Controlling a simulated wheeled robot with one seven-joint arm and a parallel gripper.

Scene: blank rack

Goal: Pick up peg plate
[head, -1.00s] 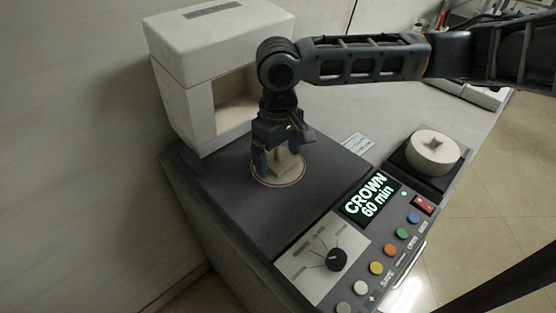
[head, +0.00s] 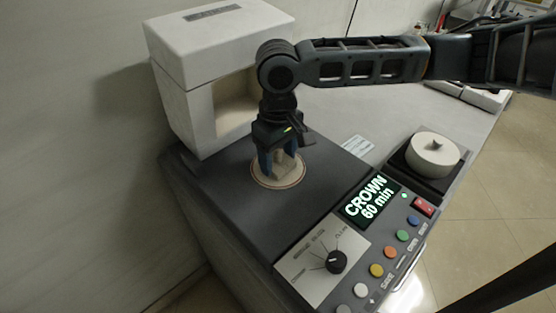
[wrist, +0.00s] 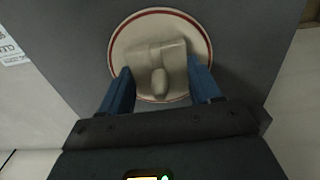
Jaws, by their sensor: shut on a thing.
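The peg plate (head: 262,180) is a pale round disc with a reddish ring near its rim and a raised block and peg on top. It sits on the dark top of the machine, in front of the white housing. In the wrist view the plate (wrist: 126,52) shows its raised block (wrist: 165,60) between two blue fingers. My gripper (head: 280,168) points down over the plate, its fingers closed against the sides of the block. The gripper also shows in the wrist view (wrist: 160,85). I cannot tell any gap under the plate.
A white arch-shaped housing (head: 190,85) stands behind at the left. A control panel with a screen (head: 368,198), dial (head: 336,261) and coloured buttons lies at the front right.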

